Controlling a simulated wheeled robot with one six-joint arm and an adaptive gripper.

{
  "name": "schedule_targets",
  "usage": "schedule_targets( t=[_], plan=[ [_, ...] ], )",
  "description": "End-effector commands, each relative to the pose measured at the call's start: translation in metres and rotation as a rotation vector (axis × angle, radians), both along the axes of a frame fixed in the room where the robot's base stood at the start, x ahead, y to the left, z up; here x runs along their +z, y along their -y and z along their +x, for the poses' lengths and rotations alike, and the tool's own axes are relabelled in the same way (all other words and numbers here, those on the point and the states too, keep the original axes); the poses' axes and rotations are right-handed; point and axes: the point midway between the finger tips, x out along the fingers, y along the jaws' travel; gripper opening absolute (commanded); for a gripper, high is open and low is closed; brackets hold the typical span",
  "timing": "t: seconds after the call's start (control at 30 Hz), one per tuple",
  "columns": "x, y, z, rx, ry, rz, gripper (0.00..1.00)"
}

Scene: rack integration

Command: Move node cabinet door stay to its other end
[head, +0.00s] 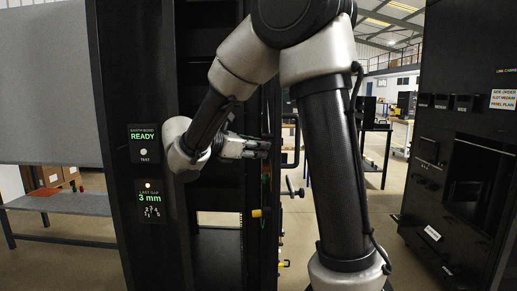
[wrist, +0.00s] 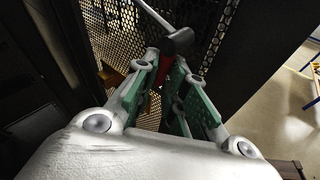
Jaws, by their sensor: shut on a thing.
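My gripper (wrist: 165,62) has its green-padded fingers closed at the tips around a black end piece (wrist: 178,42). A pale grey rod (wrist: 154,16) runs from that piece up and to the left; it looks like the door stay. A bit of red shows between the fingers. Behind is the perforated black mesh of the cabinet door (wrist: 225,38). In the head view, my gripper (head: 266,150) reaches right to the inner side of the node cabinet door (head: 272,100), seen nearly edge-on. The stay cannot be made out there, and its far end is out of the wrist view.
The black cabinet frame (head: 130,75) carries a READY panel (head: 143,143) and a "LAST GAP 3 mm" panel (head: 149,203). A yellow knob (head: 258,213) and a T-shaped handle (head: 293,188) are near the door. Another black cabinet (head: 460,150) stands at right, with open floor between.

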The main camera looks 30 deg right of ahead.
Motion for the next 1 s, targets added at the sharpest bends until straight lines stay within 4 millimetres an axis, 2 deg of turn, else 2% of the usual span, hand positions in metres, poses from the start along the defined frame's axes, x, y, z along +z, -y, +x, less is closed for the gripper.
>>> schedule_targets(
  t=[0.6,1.0],
  plan=[
    [0.008,-0.009,-0.014,-0.001,-0.477,0.298,0.0],
    [0.014,-0.012,-0.019,-0.001,-0.667,0.415,0.0]
  ],
)
